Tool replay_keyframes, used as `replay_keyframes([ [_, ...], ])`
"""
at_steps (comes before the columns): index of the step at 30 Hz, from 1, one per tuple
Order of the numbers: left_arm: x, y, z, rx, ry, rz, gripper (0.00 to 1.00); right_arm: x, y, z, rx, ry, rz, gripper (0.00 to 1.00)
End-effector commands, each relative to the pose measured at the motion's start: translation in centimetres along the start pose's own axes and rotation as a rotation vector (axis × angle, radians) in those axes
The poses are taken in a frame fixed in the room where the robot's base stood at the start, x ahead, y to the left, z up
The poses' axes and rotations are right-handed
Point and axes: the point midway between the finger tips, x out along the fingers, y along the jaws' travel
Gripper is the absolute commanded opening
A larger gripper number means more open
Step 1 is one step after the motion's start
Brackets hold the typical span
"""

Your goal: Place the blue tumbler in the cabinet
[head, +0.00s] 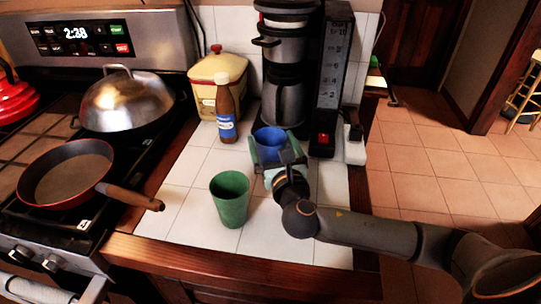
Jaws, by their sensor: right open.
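The blue tumbler (269,138) stands on the white tiled counter in front of the coffee maker. My right gripper (277,150) is at the tumbler, with its open fingers to either side of it. The gripper body and wrist hide the lower part of the tumbler, so I cannot tell whether the fingers touch it. My left gripper is not clearly in view. No cabinet can be clearly made out in this view.
A green tumbler (230,199) stands left of my right wrist. A brown bottle (226,112), a yellow canister (217,72) and the coffee maker (285,90) stand behind. A pan (66,175) with its handle over the counter (185,215) and a lidded wok (126,100) are on the stove.

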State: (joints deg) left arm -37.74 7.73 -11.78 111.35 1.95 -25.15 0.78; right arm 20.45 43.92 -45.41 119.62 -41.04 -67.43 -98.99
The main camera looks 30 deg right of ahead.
Motion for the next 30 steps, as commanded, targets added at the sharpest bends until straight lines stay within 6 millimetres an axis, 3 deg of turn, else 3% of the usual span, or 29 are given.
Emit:
replay_keyframes([
  [2, 0.0, 0.04, -0.04, 0.0, 0.001, 0.001, 0.5, -0.03, 0.01, 0.0, 0.0, 0.0, 0.0, 0.98],
  [27, -0.09, 0.17, 0.13, -0.001, -0.002, 0.003, 0.5, -0.06, -0.02, 0.0, -0.001, 0.0, 0.0, 0.03],
  [30, -0.14, 0.19, 0.26, -0.002, -0.004, 0.003, 0.5, -0.06, -0.02, 0.0, -0.001, 0.0, 0.0, 0.0],
])
